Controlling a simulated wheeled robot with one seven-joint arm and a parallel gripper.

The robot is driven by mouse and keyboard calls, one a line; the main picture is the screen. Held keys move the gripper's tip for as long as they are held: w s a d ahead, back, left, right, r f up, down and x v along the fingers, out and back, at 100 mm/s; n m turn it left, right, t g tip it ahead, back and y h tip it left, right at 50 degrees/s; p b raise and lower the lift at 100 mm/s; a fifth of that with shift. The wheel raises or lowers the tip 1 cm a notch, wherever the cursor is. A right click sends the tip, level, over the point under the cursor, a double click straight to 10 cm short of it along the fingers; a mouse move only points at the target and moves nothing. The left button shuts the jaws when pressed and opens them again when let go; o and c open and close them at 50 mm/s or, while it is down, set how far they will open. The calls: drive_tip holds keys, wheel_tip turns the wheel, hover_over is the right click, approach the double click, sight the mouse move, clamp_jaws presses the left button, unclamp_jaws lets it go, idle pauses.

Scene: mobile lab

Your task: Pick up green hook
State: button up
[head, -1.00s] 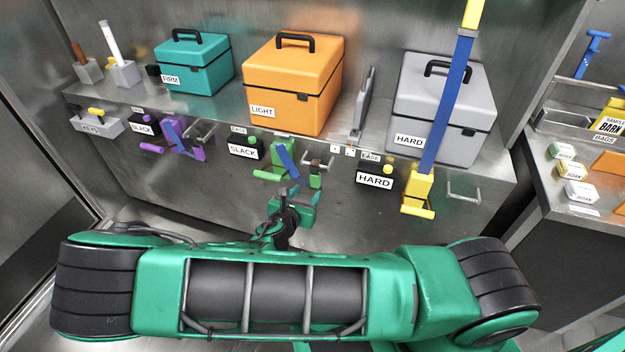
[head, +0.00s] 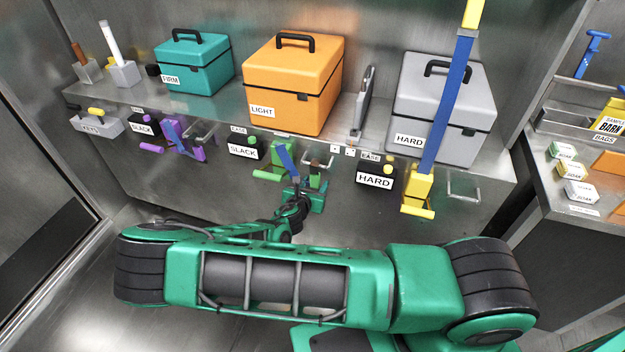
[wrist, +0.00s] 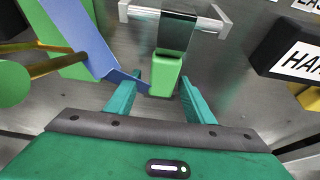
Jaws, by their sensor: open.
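The green hook (wrist: 165,75) hangs on a grey metal bracket (wrist: 208,22) on the bench front in the wrist view. Its upper part is dark and shiny. In the head view the green hook (head: 315,177) is small, right of a green lever holder (head: 279,160) with a blue lever (head: 287,158). My gripper (wrist: 162,84) is open, with one teal finger on each side of the hook's lower end. I cannot tell whether the fingers touch it. In the head view my gripper (head: 309,197) is just below the hook, partly hidden by my arm.
The blue lever and a green bar (wrist: 14,82) stand close on the wrist view's left. A black HARD box (head: 375,176) and a yellow holder (head: 417,187) are to the right. Orange (head: 290,85), teal (head: 195,65) and grey (head: 440,105) cases stand on the shelf.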

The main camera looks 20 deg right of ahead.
drive_tip(key=shift+w, duration=0.1)
drive_tip(key=c, duration=1)
drive_tip(key=shift+c, duration=0.2)
